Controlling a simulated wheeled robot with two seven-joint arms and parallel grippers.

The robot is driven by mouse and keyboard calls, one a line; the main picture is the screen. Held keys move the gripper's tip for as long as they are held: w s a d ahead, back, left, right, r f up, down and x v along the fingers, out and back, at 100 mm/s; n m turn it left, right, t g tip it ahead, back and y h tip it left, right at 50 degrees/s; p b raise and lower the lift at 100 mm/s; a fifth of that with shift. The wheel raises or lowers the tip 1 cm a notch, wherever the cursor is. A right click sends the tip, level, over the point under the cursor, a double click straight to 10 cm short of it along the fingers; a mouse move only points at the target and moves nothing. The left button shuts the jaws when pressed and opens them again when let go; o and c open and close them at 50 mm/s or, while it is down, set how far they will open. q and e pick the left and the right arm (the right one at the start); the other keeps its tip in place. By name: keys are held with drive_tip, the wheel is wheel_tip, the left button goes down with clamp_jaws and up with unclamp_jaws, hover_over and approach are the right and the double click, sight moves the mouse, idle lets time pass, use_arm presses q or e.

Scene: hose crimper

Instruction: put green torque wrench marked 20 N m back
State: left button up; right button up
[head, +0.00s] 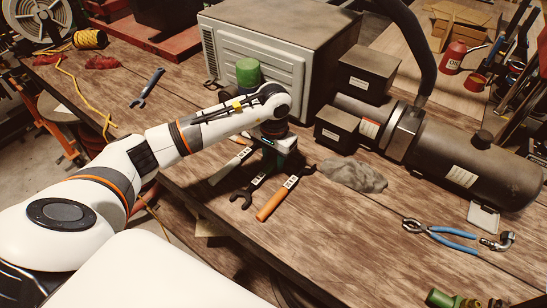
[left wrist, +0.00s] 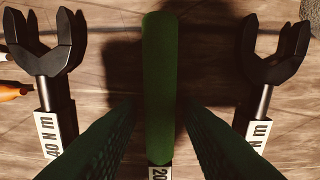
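The green torque wrench shows in the left wrist view as a green bar (left wrist: 158,85) running up the middle, with a label reading 20 at its lower end. My left gripper (left wrist: 160,115) has its two dark green fingers on either side of the bar, with narrow gaps showing, so it looks open. In the head view my left gripper (head: 278,150) is low over the bench among several wrenches, and the arm hides most of what is under it. My right gripper is not in view.
Two dark open-jaw wrenches with N m labels flank the bar, left (left wrist: 45,50) and right (left wrist: 275,55). An orange-handled wrench (head: 272,202) lies close by. A grey cloth (head: 350,175), blue pliers (head: 440,232) and the crimper's dark cylinder (head: 470,165) lie to the right.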

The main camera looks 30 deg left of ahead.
use_arm(q)
drive_tip(key=shift+o, duration=0.6)
drive_tip(key=shift+r, duration=0.1)
drive_tip(key=shift+r+p, duration=0.2)
drive_tip(key=shift+p, duration=0.1)
wheel_tip(320, 180, up, 12)
drive_tip(key=b, duration=0.4)
drive_tip(key=shift+f, duration=0.15)
